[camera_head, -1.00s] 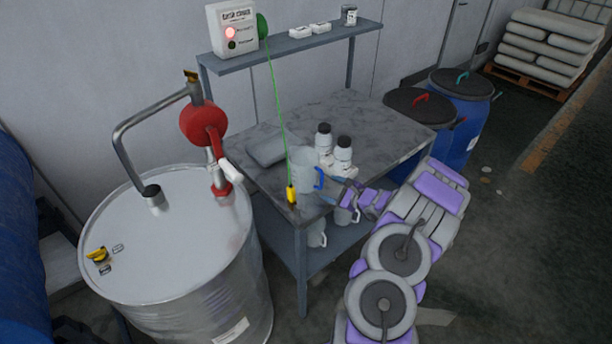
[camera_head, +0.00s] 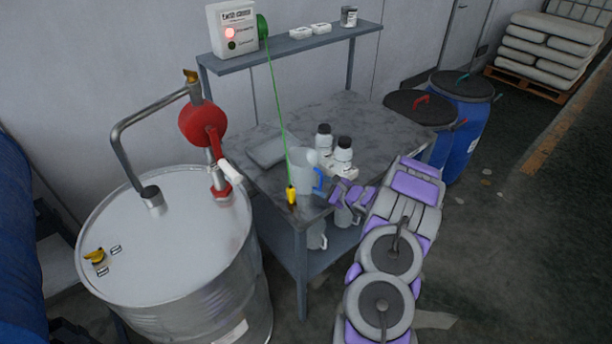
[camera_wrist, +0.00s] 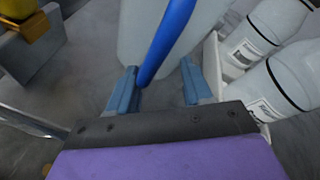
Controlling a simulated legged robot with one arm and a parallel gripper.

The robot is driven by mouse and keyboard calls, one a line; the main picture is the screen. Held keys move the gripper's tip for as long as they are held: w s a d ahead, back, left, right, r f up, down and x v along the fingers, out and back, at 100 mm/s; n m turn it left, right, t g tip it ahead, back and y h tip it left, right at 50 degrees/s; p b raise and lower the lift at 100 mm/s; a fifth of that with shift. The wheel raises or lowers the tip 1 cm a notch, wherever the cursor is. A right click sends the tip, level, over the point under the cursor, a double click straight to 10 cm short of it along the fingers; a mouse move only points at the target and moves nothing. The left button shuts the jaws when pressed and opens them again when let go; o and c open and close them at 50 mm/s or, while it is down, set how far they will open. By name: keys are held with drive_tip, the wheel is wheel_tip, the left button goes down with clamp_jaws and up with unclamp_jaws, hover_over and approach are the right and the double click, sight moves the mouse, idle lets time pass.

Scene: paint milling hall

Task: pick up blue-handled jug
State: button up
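The blue-handled jug (camera_head: 303,174) stands upright at the near corner of the grey bench, a pale grey body with its blue handle (camera_head: 319,181) facing right. My gripper (camera_head: 333,190) is at the handle, reaching in from the right. In the wrist view my gripper (camera_wrist: 160,90) is open, its two blue fingers apart. The blue handle (camera_wrist: 167,38) runs down between them, nearer the left finger; I cannot tell whether it touches. The pale jug body (camera_wrist: 140,32) is just beyond the fingertips.
Two white bottles with black caps (camera_head: 343,155) stand in a white tray just behind the jug. A green cord with a yellow end (camera_head: 291,194) hangs close to its left. More jugs (camera_head: 317,235) are on the lower shelf. A steel drum with a red pump (camera_head: 170,250) stands left.

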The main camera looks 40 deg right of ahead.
clamp_jaws()
idle(1.0)
